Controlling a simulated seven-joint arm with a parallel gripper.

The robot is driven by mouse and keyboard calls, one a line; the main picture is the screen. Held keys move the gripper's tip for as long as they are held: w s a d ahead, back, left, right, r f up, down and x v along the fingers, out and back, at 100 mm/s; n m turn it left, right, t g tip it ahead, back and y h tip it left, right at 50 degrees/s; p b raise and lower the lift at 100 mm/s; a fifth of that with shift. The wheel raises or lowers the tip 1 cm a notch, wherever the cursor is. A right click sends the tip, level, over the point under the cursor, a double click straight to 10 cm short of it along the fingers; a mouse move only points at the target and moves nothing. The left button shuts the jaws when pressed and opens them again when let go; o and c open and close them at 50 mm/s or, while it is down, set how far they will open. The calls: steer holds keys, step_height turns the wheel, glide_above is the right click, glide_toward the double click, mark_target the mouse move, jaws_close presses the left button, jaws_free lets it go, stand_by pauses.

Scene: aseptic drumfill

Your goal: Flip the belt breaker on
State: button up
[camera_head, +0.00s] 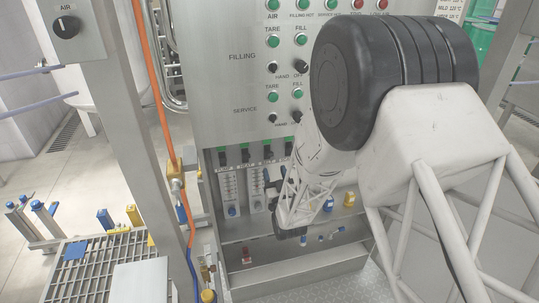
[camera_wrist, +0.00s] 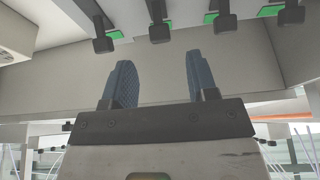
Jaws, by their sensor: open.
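A row of black breaker levers with green labels runs along the lower front of the steel cabinet. In the head view the levers include the leftmost one (camera_head: 222,157) and one further right (camera_head: 267,151). I cannot read which is the belt breaker. The wrist view shows several levers across the top, including a middle-left lever (camera_wrist: 159,32) and a middle-right lever (camera_wrist: 225,23). My gripper (camera_wrist: 160,82) is open and empty, its two blue ridged fingers pointing up towards the row. The fingertips are apart from the levers. In the head view my arm hides part of the row's right end.
Two flow gauges (camera_head: 230,190) sit below the levers. Green buttons and black knobs fill the panel (camera_head: 225,85) above. A ledge (camera_head: 290,255) below carries small blue, red and yellow fittings. A steel post with an orange hose (camera_head: 150,75) stands left of the cabinet.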

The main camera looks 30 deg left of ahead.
mark_target(269, 154)
steer(key=shift+w, duration=0.1)
stand_by(0.3)
steer(key=shift+x, duration=3.85)
steer(key=shift+r, duration=0.1)
steer(key=c, duration=0.9)
